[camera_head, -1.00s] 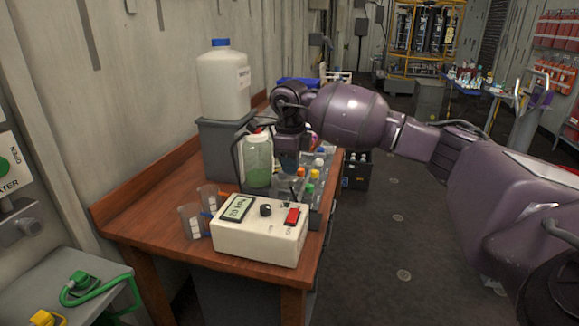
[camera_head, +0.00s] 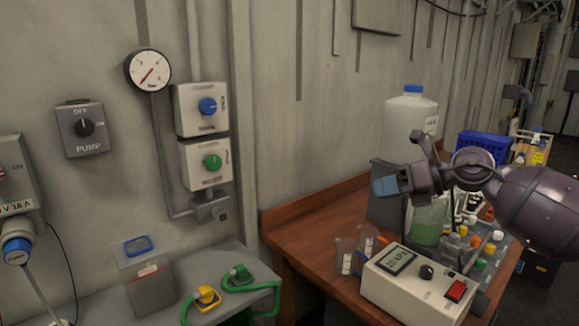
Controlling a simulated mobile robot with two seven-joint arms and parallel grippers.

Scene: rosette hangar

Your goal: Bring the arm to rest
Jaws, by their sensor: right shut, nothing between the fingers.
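My right arm (camera_head: 540,205), purple and rounded, comes in from the right edge above the wooden bench. My right gripper (camera_head: 385,187) points left, its blue-tipped fingers shut with nothing between them. In the picture it lies in front of the grey stand below the white jug and above the jar of green liquid (camera_head: 427,222). It hides part of the stand and the top of the jar. Whether it touches either, I cannot tell. My left gripper is not in view.
The wooden bench (camera_head: 305,220) carries a white jug with blue cap (camera_head: 410,115), two clear beakers (camera_head: 345,258), a white meter box (camera_head: 415,285) and several small capped bottles. Wall switches and a gauge (camera_head: 148,70) are at left. A grey shelf (camera_head: 235,262) holds hose fittings.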

